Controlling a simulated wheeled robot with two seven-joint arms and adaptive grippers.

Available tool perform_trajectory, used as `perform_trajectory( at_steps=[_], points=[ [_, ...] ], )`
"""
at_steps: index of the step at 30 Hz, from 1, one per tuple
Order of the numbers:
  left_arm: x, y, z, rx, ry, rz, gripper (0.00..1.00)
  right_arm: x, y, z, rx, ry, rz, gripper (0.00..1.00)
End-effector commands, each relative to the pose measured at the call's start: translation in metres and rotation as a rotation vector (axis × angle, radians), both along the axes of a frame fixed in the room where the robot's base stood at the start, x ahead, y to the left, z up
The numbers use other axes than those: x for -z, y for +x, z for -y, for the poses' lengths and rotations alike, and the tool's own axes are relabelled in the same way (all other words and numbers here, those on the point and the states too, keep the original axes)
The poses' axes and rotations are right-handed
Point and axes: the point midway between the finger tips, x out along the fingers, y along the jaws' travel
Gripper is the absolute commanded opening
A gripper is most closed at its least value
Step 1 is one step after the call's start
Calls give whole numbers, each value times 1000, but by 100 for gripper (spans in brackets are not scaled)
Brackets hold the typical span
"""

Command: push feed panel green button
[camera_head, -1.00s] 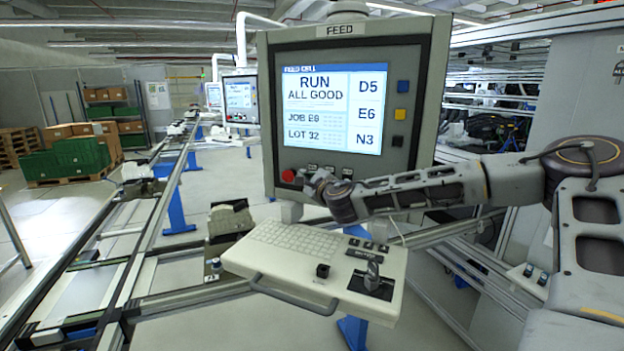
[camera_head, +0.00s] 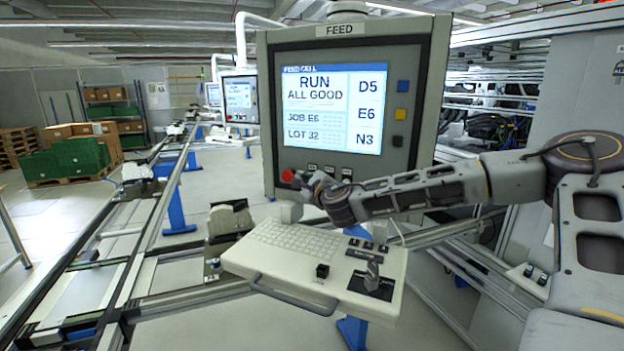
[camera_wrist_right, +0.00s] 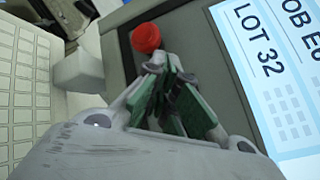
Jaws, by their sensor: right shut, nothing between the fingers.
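The feed panel (camera_head: 425,110) is a grey upright box labelled FEED, and its lit screen (camera_head: 333,110) reads RUN, ALL GOOD. Its red button (camera_head: 288,175) sits at the lower left and also shows in the right wrist view (camera_wrist_right: 146,38). My right gripper (camera_head: 312,184) is shut and empty at the panel's lower edge, just right of the red button. In the wrist view its fingertips (camera_wrist_right: 158,65) are close to the panel face; I cannot tell whether they touch it. I cannot make out a green button; the gripper covers that area. My left gripper is not in view.
A white keyboard shelf (camera_head: 270,283) with a front handle and a joystick juts out below the panel. Blue, yellow and black squares (camera_head: 401,115) line the panel's right side. A conveyor line (camera_head: 150,230) runs along the left. Green crates (camera_head: 75,160) stand further back.

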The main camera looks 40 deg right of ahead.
Motion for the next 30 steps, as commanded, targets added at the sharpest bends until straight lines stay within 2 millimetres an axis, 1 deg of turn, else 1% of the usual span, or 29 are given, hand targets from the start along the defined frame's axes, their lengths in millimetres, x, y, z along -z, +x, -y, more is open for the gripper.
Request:
perform_trajectory(
  at_steps=[14,30],
  points=[
    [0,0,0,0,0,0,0,0,-1,-2,0,0,0,0],
    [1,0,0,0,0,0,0,0,-17,-28,-1,-1,-1,0]
  ],
)
